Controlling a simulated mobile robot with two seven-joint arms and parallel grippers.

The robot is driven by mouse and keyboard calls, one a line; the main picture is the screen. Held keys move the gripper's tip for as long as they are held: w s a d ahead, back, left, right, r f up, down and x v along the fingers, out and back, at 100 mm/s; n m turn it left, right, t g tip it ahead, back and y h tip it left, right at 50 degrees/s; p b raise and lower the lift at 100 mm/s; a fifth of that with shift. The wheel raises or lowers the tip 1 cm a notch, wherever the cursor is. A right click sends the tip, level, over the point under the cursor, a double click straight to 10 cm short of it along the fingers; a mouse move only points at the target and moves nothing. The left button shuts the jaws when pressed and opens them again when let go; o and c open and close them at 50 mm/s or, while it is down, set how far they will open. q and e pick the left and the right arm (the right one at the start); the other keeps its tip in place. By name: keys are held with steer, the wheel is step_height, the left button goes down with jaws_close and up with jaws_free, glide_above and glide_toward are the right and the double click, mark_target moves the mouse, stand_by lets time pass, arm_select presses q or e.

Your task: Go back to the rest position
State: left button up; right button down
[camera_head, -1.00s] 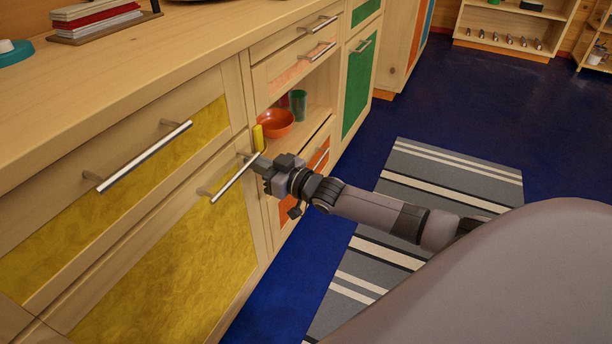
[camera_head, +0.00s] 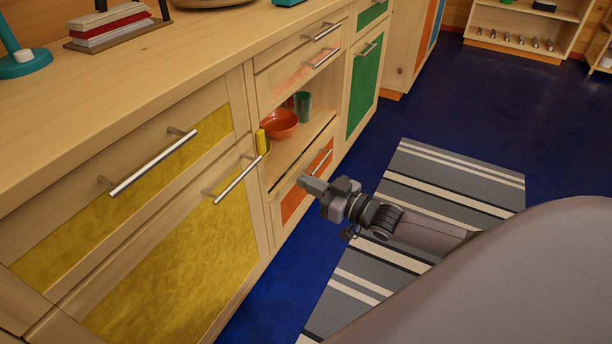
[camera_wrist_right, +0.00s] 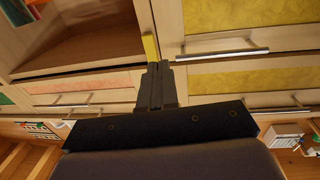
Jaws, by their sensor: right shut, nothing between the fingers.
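My right gripper (camera_head: 312,184) is shut and empty. In the head view it hangs in the air in front of the cabinets, above the floor, apart from the handles. Its shut fingers also show in the right wrist view (camera_wrist_right: 158,85), pointing toward the cabinet fronts. My left gripper is in neither view.
A wooden counter (camera_head: 130,85) runs along the left with yellow doors and bar handles (camera_head: 238,178). An open shelf holds an orange bowl (camera_head: 280,124), a green cup (camera_head: 303,106) and a yellow object (camera_head: 262,142). A striped rug (camera_head: 458,178) lies on the clear blue floor.

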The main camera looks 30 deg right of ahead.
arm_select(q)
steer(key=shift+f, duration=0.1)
arm_select(e)
steer(key=shift+s+d, duration=0.1)
steer(key=shift+s, duration=0.05)
steer(key=s+a+r+m+g+h+p, duration=0.1)
steer(key=s+a+r+g+h+p, duration=0.3)
steer(key=s+a+p, duration=0.8)
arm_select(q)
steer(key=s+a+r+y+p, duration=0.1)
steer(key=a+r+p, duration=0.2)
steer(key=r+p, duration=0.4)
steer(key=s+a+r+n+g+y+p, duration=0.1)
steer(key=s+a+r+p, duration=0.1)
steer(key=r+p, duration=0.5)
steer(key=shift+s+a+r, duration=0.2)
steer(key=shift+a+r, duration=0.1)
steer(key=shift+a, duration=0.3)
arm_select(e)
steer(key=s+d+r+m+g, duration=0.1)
steer(key=s+r+g, duration=0.1)
steer(key=s+r, duration=0.7)
steer(key=shift+s+d+h, duration=0.3)
steer(key=shift+s+h, duration=0.1)
steer(key=shift+s, duration=0.45)
